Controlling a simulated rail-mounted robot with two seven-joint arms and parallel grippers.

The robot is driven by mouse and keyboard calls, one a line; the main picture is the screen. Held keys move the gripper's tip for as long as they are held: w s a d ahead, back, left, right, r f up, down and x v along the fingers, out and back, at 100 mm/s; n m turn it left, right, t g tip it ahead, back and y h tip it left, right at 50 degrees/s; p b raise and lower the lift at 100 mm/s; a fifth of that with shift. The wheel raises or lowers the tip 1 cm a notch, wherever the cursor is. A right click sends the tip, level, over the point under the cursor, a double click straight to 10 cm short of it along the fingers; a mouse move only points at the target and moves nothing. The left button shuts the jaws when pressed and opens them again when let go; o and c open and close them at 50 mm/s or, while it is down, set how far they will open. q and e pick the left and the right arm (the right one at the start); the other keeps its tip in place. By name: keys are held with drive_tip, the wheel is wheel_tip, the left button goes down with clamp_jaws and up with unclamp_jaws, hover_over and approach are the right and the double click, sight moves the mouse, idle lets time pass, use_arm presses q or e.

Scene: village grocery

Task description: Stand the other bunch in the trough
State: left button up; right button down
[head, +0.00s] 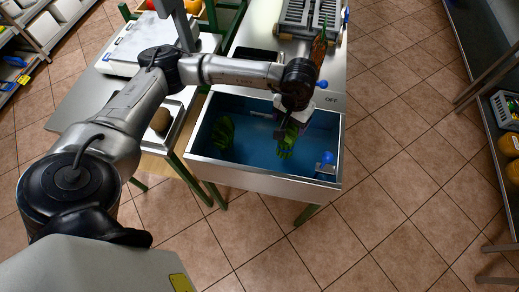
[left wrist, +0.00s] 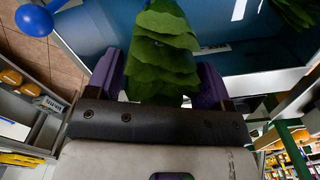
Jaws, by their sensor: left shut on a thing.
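The trough (head: 262,180) is a steel box with a blue inside, in the middle of the head view. One green leafy bunch (head: 223,132) is inside it, towards the left end. My left gripper (head: 291,112) is over the right half of the trough, shut on another green bunch (head: 286,141). In the left wrist view this held bunch (left wrist: 164,45) shows layered leaves between my purple fingers (left wrist: 158,82). Its leaves point down into the trough; whether it touches the floor I cannot tell. My right gripper is not in view.
A blue ball-like knob (head: 327,158) is at the trough's right front corner. A grey rack (head: 312,14) stands on the steel top behind. A scale (head: 128,50) and a tray with a brown round item (head: 161,121) are at left.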

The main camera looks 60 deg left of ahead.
use_arm(q)
wheel_tip(320, 180, down, 11)
drive_tip(key=shift+r+b, duration=0.2)
drive_tip(key=shift+b, duration=0.7)
drive_tip(key=shift+a, duration=0.1)
drive_tip(key=shift+f, duration=0.15)
drive_tip(key=o, duration=1.5)
drive_tip(key=shift+c, duration=0.2)
drive_tip(key=shift+r, duration=0.4)
wheel_tip(320, 180, up, 12)
drive_tip(key=p, duration=0.2)
drive_tip(key=shift+f, duration=0.2)
